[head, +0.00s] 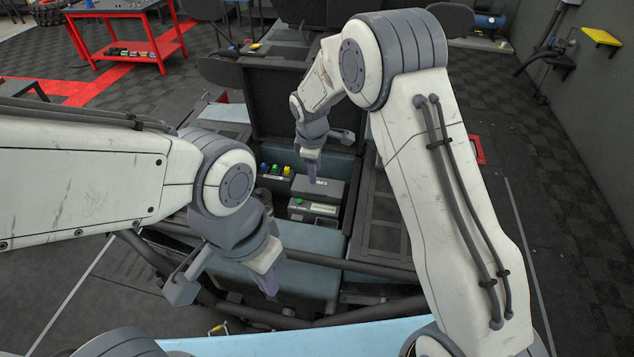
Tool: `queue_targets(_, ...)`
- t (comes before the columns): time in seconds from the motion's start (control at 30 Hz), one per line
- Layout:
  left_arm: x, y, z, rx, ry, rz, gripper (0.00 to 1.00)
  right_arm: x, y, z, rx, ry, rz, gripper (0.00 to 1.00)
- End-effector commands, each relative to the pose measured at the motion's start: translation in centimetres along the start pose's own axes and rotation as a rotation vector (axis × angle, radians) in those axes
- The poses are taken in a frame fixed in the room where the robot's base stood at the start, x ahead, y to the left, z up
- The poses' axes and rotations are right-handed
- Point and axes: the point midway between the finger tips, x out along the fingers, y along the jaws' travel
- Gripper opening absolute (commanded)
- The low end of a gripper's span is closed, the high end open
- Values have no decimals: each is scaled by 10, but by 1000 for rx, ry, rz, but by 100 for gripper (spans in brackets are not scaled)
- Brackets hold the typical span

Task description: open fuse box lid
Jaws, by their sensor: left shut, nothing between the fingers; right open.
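The fuse box appears to be the dark grey box (313,210) with a green and white label, inside the open compartment in the middle of the head view. A grey lid-like panel (328,189) with white lettering is at its top; I cannot tell whether it is raised. My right gripper (312,175) is open and points down at the panel's back edge, partly in front of it. Contact cannot be told. My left gripper (270,287) is shut and empty, in front of and below the compartment, away from the fuse box.
Yellow, green and blue caps (275,170) stand left of the fuse box. A raised black cover (292,100) stands behind the compartment. Dark tubular bars (375,312) cross in front. A red table (125,40) stands far back left. Open floor (570,200) lies at the right.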

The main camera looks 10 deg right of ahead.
Motion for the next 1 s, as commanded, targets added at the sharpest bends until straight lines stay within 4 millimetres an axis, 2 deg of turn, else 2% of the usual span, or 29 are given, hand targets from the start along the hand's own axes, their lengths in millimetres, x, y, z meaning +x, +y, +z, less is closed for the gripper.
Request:
queue_targets(0.17, -7, 1, 0, 1, 0, 0, 0, 18, 5, 2, -13, -5, 0, 41)
queue_targets(0.6, -35, 2, -2, 5, 0, 0, 0, 91, 4, 2, -10, -4, 0, 41)
queue_targets(0.8, -38, 3, -2, 6, 0, 0, 0, 107, 5, 2, -9, -2, 3, 41)
queue_targets(1.0, -38, 3, -2, 6, 0, 0, 0, 109, 5, 2, -9, -2, 3, 41)
